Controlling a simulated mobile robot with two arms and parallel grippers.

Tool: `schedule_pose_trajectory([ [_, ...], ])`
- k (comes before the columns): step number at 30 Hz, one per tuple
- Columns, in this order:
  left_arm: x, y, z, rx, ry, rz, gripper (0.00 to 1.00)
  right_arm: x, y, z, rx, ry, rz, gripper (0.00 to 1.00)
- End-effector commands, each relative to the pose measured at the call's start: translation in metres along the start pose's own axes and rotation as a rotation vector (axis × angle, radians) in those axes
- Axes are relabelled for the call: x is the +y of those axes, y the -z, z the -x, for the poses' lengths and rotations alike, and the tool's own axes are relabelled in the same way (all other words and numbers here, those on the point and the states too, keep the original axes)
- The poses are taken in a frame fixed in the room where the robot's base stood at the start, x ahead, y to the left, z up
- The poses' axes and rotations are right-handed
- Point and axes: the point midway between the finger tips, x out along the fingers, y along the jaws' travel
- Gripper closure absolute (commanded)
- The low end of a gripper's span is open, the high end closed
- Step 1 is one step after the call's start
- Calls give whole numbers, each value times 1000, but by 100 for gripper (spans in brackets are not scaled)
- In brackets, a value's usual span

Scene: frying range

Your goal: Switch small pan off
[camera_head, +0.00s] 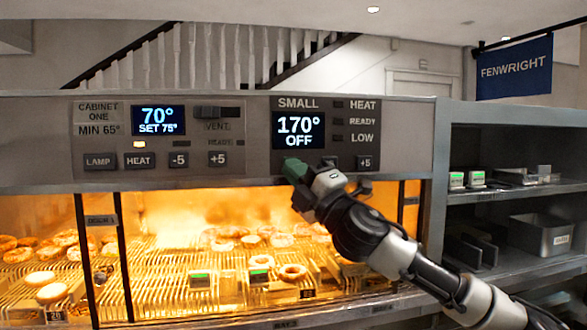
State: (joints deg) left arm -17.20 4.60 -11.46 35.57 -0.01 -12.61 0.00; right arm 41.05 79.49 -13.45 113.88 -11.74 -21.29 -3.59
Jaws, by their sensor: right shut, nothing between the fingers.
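The small pan's control panel (352,102) is on the right part of the cabinet front, labelled SMALL. Its display (298,130) reads 170° and OFF. The HEAT, READY and LOW indicators beside it look dark. A +5 button (365,163) shows at the panel's lower right. My right gripper (290,167) is shut and empty, with its tip in front of the panel's lower left, just below the display. It hides the button there, and I cannot tell whether it touches it. My left gripper is out of view.
The cabinet one panel (100,140) on the left reads 70°, SET 75°, with LAMP, HEAT, -5 and +5 buttons. Below, a lit case holds doughnuts (292,272) on wire racks. Dark shelves with a metal bin (540,236) stand at the right.

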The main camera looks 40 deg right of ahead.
Motion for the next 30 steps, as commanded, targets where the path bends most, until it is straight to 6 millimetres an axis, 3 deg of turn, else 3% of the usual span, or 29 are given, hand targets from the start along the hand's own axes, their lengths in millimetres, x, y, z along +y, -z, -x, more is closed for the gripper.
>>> schedule_pose_trajectory([
  [7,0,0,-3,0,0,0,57,2,2,3,1,-2,1,100],
  [22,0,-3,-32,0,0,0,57,25,27,38,1,-2,2,100],
  [30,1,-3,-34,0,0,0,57,31,31,42,0,-1,-1,100],
])
